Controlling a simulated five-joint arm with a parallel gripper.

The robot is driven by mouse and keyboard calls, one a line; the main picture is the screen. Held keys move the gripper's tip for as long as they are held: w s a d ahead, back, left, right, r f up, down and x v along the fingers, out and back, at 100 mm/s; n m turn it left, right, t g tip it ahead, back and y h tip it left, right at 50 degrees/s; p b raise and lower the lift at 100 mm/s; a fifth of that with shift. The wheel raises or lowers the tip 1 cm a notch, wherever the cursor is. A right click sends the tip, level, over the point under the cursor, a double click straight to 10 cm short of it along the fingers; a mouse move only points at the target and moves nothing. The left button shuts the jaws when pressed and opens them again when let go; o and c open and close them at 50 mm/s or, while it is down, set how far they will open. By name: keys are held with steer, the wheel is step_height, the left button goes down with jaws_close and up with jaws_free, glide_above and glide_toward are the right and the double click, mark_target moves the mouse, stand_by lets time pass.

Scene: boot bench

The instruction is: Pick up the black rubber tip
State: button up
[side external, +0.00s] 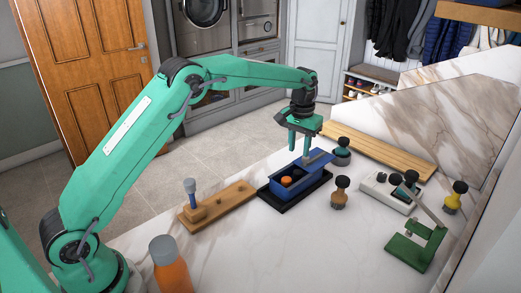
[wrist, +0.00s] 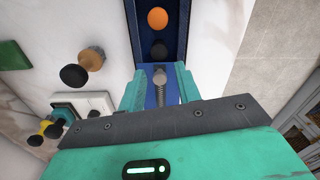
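A black rubber tip (wrist: 158,48) lies in a blue tray (wrist: 130,20), beside an orange ball-like piece (wrist: 157,18). In the side view the blue tray (side external: 313,188) sits in a black base, with the orange piece (side external: 286,181) and a dark piece (side external: 297,173) inside. My gripper (side external: 300,151) hangs above the far end of the tray, pointing down. In the wrist view my gripper (wrist: 159,72) is open, its two fingers apart. A grey ribbed, screw-like piece (wrist: 159,86) shows in the gap; I cannot tell whether it touches the fingers.
Black-topped knobs (side external: 342,182) (side external: 341,145) stand close to the tray. A wooden block with a blue-handled tool (side external: 190,186) is left of it. A white device (side external: 378,186) and a green stand (side external: 413,250) are right. An orange bottle (side external: 170,270) stands in front.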

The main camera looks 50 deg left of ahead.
mark_target(298, 171)
steer(key=shift+w+d+f, duration=0.1)
steer(key=shift+w+f, duration=0.05)
steer(key=shift+f, duration=4)
steer(key=c, duration=0.6)
